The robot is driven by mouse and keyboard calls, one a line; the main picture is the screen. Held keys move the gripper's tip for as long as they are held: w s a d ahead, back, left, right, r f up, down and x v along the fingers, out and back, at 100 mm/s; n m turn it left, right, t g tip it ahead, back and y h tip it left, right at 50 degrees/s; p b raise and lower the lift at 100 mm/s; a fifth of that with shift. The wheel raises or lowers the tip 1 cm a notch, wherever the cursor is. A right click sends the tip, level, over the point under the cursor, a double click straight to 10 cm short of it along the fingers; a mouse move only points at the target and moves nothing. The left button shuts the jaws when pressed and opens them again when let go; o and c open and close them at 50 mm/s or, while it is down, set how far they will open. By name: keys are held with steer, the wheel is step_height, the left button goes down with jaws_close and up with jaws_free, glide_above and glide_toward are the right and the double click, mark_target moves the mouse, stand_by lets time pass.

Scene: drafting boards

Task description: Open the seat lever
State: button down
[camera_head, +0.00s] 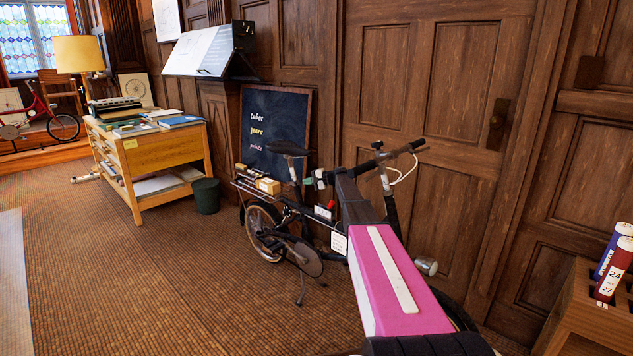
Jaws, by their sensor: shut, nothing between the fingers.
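A dark folding bicycle (278,228) stands on its kickstand in front of the wooden door. Its black saddle (287,148) sits on a seat post (296,182). The seat lever is too small to make out for certain; a small green piece (308,181) shows beside the post. My pink and white arm reaches in from the lower right and hides part of the bicycle frame and front wheel. My gripper (318,179) is small at the arm's far end, shut and empty, just right of the seat post. I cannot tell whether it touches anything.
A chalkboard (275,131) leans on the wall behind the saddle. The handlebar (380,158) rises right of my gripper. A green bin (206,196) and wooden desk (158,160) stand left. A wooden rack (590,310) holds tubes at right. The carpet (120,285) is clear at front left.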

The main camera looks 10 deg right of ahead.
steer(key=shift+s+a+f, duration=0.1)
steer(key=shift+s+a, duration=0.2)
steer(key=shift+a, duration=0.4)
steer(key=shift+s+a, duration=0.25)
steer(key=shift+a, duration=0.45)
steer(key=shift+s+a, duration=0.1)
steer(key=shift+s+a+m+t+h, duration=0.1)
steer(key=shift+a+m+t+h, duration=0.05)
steer(key=shift+m+t+h, duration=0.2)
